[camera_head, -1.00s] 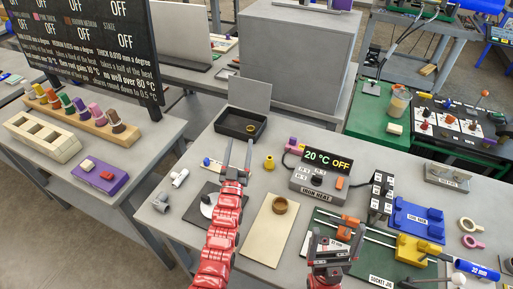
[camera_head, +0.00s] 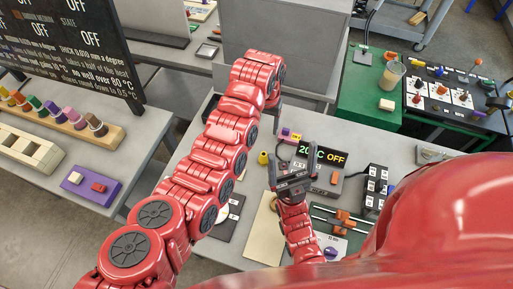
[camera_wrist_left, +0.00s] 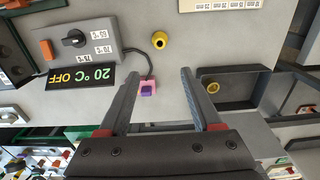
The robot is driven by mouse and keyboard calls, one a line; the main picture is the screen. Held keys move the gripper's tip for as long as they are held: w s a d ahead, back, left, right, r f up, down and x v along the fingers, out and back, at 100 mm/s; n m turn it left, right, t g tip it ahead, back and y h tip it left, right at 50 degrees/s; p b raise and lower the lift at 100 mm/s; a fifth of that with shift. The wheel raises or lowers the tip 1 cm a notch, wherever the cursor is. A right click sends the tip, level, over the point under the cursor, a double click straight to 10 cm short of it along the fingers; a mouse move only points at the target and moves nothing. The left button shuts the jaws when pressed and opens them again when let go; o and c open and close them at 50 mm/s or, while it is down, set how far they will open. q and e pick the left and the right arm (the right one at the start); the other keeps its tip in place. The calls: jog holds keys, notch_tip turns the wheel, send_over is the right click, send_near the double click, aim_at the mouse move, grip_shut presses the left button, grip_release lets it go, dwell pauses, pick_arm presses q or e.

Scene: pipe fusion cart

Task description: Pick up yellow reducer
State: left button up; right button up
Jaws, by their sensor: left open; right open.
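A small yellow piece with a round hole, which looks like the reducer, stands on the grey table in the head view (camera_head: 263,158). In the left wrist view the yellow reducer (camera_wrist_left: 159,40) is beyond the fingertips, roughly midway between them, and touches neither. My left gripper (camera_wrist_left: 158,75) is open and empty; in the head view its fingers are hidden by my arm. My right gripper (camera_head: 291,165) is open and empty, just right of the yellow reducer in the head view.
A pink and purple piece (camera_wrist_left: 148,89) lies between my left fingers in the picture, beside a cable to the heater box (camera_wrist_left: 75,35). The black tray (camera_wrist_left: 245,72) is right of the left fingers. A beige board (camera_head: 262,238) lies nearby.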

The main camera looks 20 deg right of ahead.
pick_arm(q)
notch_tip(320, 180, down, 5)
jog(key=s, duration=0.1)
jog(key=b, duration=0.4)
send_over(264, 154)
notch_tip(264, 154, down, 6)
jog(key=shift+w+f, duration=0.1)
jog(key=shift+f, duration=0.45)
notch_tip(264, 154, down, 5)
jog(key=b, duration=0.3)
jog(key=shift+f, duration=0.1)
jog(key=shift+r, duration=0.2)
jog(key=shift+c, duration=0.9)
grip_shut()
